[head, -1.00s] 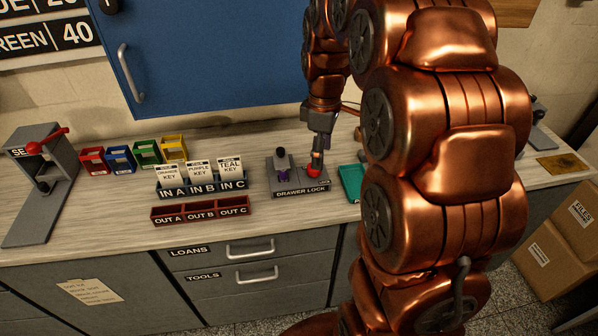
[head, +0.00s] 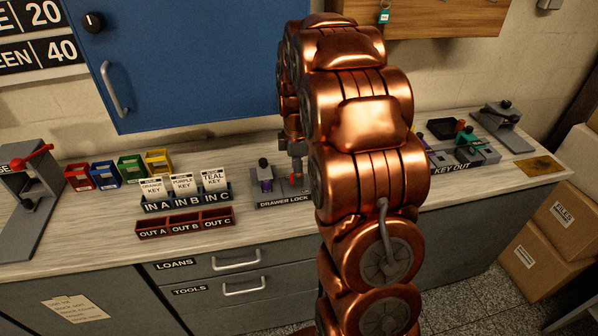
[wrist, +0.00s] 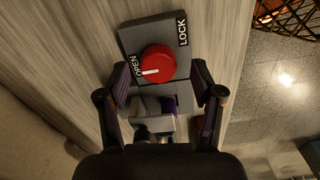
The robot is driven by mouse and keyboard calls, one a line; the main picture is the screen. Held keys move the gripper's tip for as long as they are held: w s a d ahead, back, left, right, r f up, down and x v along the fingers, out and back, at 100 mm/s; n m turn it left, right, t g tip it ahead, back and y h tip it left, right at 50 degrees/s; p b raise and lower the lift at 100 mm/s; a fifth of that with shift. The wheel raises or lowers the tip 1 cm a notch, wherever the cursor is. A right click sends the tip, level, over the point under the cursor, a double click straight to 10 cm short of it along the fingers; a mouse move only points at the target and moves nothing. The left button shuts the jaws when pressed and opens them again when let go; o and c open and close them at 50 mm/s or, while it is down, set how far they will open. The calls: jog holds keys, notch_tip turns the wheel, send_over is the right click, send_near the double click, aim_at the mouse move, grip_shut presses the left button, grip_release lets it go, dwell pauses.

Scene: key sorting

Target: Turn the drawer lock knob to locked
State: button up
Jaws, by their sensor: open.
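In the wrist view the knob's white pointer is towards the OPEN label (wrist: 137,66); the LOCK label (wrist: 182,32) is at upper right. My gripper (wrist: 160,78) is open, its two fingers apart on either side of the block, just below the knob in that view. In the head view my gripper (head: 297,170) is over the knob end of the lock; my arm hides part of it.
The IN tray (head: 187,203) with several key cards and the red OUT tray (head: 185,223) stand left of the lock. A blue cabinet (head: 190,60) is behind. Counter between trays and lock is clear.

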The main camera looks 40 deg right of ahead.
jog(key=shift+f, duration=0.8)
jog(key=shift+c, duration=0.3)
